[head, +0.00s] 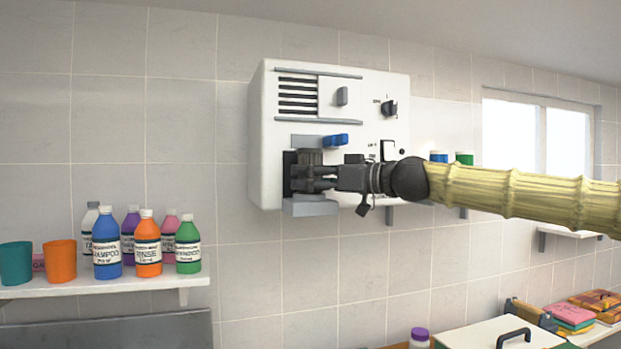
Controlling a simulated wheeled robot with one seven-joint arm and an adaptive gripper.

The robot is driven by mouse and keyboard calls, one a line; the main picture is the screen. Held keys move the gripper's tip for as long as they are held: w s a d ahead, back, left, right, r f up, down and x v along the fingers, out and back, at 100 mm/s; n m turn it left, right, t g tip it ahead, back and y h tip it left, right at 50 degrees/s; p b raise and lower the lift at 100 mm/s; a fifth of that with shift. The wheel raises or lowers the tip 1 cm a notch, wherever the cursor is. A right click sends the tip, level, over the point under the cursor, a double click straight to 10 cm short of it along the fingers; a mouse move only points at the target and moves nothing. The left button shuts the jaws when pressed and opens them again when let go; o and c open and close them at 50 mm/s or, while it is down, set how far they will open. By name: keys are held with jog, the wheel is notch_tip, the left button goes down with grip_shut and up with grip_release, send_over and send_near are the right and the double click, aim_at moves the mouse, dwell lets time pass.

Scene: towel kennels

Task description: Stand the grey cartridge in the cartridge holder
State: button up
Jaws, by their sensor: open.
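My gripper (303,178) is at the lower left of the white wall unit, in front of a dark recess (288,163). It points left and is open, with its fingers covering most of the recess. A dark grey shape (309,156) shows at the fingers; I cannot tell whether it is the grey cartridge or part of my gripper. A grey ledge (310,208) juts out below the recess. I cannot tell whether it belongs to the cartridge holder. No cartridge stands out clearly elsewhere.
The white wall unit (358,100) carries a blue lever (336,140) just above my gripper, a vent, a sliding handle and a black knob (388,108). A shelf (120,287) with bottles and cups is at left. A lidded white box (485,335) is at lower right.

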jog(key=v, duration=1.2)
dwell(0.4)
